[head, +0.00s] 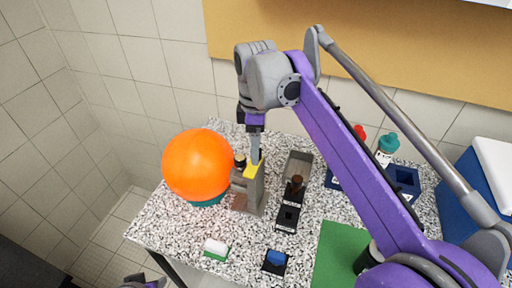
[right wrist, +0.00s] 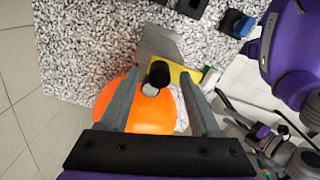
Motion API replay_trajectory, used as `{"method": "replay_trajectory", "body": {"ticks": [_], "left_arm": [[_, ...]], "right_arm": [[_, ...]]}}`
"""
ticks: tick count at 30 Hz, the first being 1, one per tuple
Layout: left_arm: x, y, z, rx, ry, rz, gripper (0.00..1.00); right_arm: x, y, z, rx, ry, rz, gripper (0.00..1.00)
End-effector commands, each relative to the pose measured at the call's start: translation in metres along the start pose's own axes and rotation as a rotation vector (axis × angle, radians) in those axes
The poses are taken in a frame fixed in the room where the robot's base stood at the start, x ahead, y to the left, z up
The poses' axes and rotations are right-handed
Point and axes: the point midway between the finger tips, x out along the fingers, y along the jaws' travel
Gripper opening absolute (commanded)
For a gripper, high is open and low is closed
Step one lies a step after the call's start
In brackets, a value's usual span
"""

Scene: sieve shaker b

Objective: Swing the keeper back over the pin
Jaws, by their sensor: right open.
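A grey upright stand (head: 247,197) with a yellow top face (head: 253,169) is on the speckled bench, just right of the orange ball. A black knob (head: 239,160) shows at its upper left. My right gripper (head: 256,158) points down at the top of the stand. In the right wrist view my right gripper (right wrist: 163,80) is open, its fingers on either side of the black knob (right wrist: 159,73) and a pale round piece (right wrist: 150,88). Contact cannot be told. Which part is keeper or pin is unclear. Part of my left gripper (head: 142,282) shows at the bottom edge.
The large orange ball (head: 197,164) sits close left of the stand. A grey tray (head: 298,164) and black holder (head: 287,217) stand right. A green-white block (head: 215,249), blue-black block (head: 275,261) and green mat (head: 336,248) lie nearer the front. Teal-capped bottle (head: 387,148) stands behind my arm.

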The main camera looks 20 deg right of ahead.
Motion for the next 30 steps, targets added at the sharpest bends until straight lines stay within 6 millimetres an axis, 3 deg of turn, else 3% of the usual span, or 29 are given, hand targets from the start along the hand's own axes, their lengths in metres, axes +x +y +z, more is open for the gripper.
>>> {"method": "replay_trajectory", "body": {"ticks": [9, 20, 30], "left_arm": [[0.0001, 0.0, 0.0, 0.0, 0.0, 0.0, 0.5], [0.0001, 0.0, 0.0001, 0.0, 0.0, 0.0, 0.5], [-0.0006, 0.0, -0.0007, 0.0, 0.001, 0.0, 0.5]], "right_arm": [[0.0025, 0.0001, 0.0001, 0.0, 0.0, 0.0, 0.64], [0.0024, 0.0001, 0.0, 0.0, 0.0, 0.0, 0.0], [0.0021, 0.0001, 0.0, 0.018, 0.0, 0.0, 0.0]]}}
